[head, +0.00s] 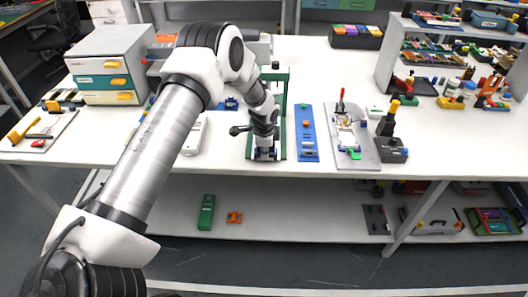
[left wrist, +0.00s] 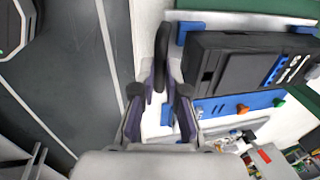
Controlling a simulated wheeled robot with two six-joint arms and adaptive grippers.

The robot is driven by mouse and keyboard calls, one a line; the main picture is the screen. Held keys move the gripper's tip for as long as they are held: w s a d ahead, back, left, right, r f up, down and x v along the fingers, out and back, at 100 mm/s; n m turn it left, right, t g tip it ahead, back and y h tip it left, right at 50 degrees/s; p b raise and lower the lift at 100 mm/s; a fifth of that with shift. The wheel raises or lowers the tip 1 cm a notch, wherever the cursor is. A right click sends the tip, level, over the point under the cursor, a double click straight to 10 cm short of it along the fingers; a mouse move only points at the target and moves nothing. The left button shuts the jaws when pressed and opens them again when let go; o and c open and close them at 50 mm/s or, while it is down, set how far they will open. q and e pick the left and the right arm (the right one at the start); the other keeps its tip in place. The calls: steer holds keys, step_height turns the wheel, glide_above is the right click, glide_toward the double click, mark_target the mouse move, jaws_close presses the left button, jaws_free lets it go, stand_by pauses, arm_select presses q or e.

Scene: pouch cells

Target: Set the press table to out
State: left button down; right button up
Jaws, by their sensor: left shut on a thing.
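My left gripper (head: 265,153) reaches down at the press front. In the left wrist view its fingers (left wrist: 160,100) are shut on a dark rounded bar (left wrist: 162,52), which looks like the handle. Its joint to the block is hidden. My right gripper is not in view.
Right of the press lie a blue strip (head: 307,132) and a grey tray with a red-handled clamp (head: 352,130). A black device (head: 391,140) stands beyond. A drawer cabinet (head: 112,65) is at the left. The table's front edge is close to the press.

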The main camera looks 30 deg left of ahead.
arm_select(q)
steer(key=shift+s+d+f, duration=0.15)
steer(key=shift+s+f, duration=0.25)
steer(key=shift+f, duration=0.05)
steer(key=c, duration=1.2)
jaws_free()
steer(key=shift+w+d+r, duration=0.1)
steer(key=shift+w+d, duration=0.05)
steer(key=shift+w, duration=0.15)
steer(key=r, duration=0.4)
steer(key=s+r, duration=0.1)
steer(key=r, duration=0.2)
steer(key=s+d+r, duration=0.1)
steer(key=r, duration=0.3)
steer(key=shift+d+r, duration=0.1)
steer(key=shift+r, duration=0.25)
steer(key=shift+w, duration=0.1)
